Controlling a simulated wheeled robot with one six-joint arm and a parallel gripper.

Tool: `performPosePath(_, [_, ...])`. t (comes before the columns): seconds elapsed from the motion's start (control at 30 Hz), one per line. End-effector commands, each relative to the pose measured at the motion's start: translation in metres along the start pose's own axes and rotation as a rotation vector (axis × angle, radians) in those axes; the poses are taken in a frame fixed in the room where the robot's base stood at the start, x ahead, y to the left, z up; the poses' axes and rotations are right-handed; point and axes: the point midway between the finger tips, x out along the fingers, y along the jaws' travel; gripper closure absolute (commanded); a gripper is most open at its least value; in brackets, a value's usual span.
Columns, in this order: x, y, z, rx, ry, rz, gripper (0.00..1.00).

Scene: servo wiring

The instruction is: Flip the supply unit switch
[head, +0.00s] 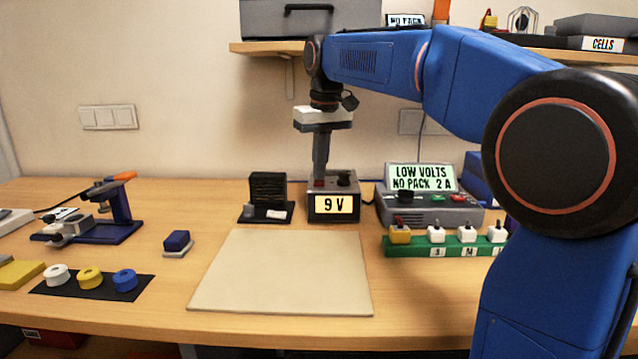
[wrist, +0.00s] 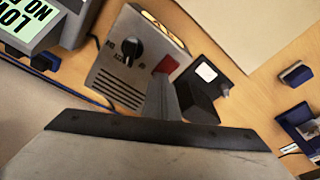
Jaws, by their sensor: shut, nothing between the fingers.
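The supply unit is a dark grey box (head: 348,188) with a lit "9 V" display, standing at the back middle of the table. Its sloped top carries a red switch (wrist: 167,65) and a black knob (wrist: 131,47); the knob also shows in the head view (head: 344,178). My gripper (head: 319,176) points straight down over the left part of the unit, its fingers shut and empty. In the wrist view the fingertips (wrist: 160,78) are right beside the red switch and cover part of it. I cannot tell whether they touch it, nor which way the switch is set.
A black finned block (head: 268,188) stands close left of the unit. A grey tester (head: 430,207) reading "LOW VOLTS NO PACK 2 A" stands to the right, behind a green strip (head: 440,249) of switches. A bare beige mat (head: 283,272) lies in front. A shelf (head: 262,47) hangs above.

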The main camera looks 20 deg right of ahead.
Motion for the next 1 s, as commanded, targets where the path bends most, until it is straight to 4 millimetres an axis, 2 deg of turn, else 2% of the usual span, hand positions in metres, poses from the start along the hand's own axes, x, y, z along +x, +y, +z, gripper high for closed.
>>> performPosePath(1.0, [-0.062,0.0,-0.009,0.0,0.0,0.0,1.0])
